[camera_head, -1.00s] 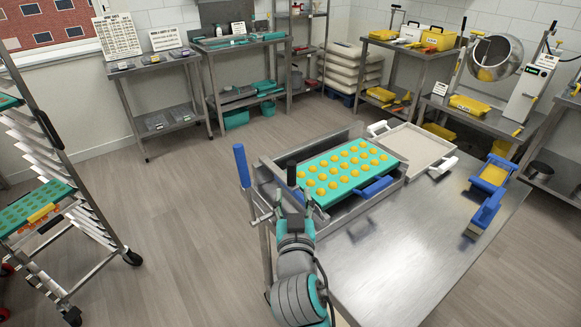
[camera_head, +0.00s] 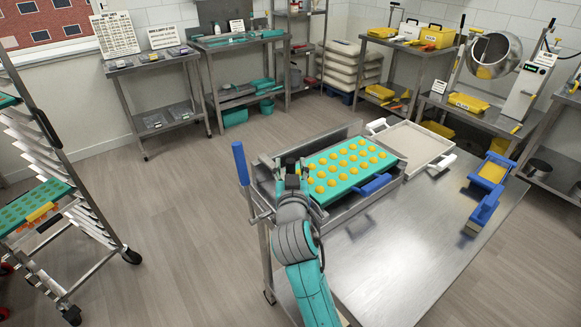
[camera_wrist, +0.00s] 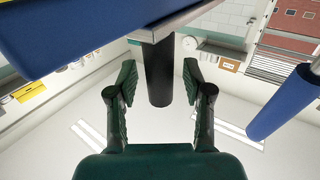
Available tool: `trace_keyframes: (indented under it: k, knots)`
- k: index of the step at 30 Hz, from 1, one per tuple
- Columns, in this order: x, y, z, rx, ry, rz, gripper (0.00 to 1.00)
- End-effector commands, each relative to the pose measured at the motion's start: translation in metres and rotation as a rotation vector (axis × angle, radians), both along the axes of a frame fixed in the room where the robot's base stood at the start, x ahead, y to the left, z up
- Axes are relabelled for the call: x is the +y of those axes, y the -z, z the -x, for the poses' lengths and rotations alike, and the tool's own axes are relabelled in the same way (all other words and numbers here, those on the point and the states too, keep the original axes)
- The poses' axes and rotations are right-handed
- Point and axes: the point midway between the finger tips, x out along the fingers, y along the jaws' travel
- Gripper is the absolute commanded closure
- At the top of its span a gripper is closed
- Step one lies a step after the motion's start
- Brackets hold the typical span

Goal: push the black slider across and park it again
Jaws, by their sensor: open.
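The black slider (camera_wrist: 158,75) shows in the wrist view as a dark upright knob on a grey metal plate. My gripper (camera_wrist: 159,85) is open, with one green finger on each side of the knob and visible gaps between. In the head view my gripper (camera_head: 293,172) is at the left end of the metal depositor frame (camera_head: 341,204). The knob's top is a small dark patch there, mostly hidden by my gripper and arm. A teal tray (camera_head: 328,193) with rows of yellow gummies lies in the frame.
A blue upright lever (camera_head: 241,164) stands just left of my gripper; a blue bar (camera_wrist: 285,103) shows at right in the wrist view. A blue handle (camera_head: 374,185) is at the tray's front. A white tray (camera_head: 445,160) lies behind right. The table's front (camera_head: 400,260) is bare.

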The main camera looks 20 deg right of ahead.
Motion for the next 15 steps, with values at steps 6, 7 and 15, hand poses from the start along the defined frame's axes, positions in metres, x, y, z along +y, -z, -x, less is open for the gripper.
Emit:
trace_keyframes:
  k: [6, 7, 15]
  knots:
    - [0.0001, 0.0, 0.0003, 0.0, 0.0, 0.0, 0.77]
    - [0.0001, -0.0001, 0.0003, 0.0, 0.0, 0.0, 0.84]
    - [0.0001, -0.0001, 0.0004, 0.0, 0.0, 0.0, 1.0]
